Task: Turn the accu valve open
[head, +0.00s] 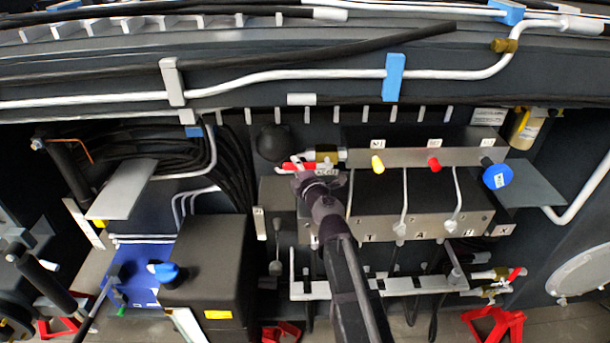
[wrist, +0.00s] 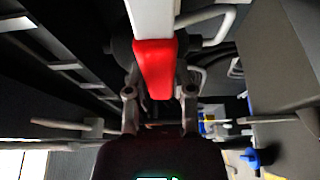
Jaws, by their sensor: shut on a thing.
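The accu valve has a brass body (head: 327,154) with a red lever handle (head: 298,166), left of the valve panel in the head view. A small label hangs just below it. My gripper (head: 312,181) reaches up to the handle from below and hides part of it. In the wrist view, the handle's red end (wrist: 155,66) lies between the two fingers of my gripper (wrist: 159,80), with a white part above it. The fingers are shut on the red handle. The exact finger contact is partly hidden.
Yellow, red and blue knobs (head: 497,176) stand on the metal panel (head: 395,156) to the right. A black round part (head: 273,142) is close on the left. White pipes and black hoses run around. A black box (head: 207,265) with a blue-handled valve is at lower left.

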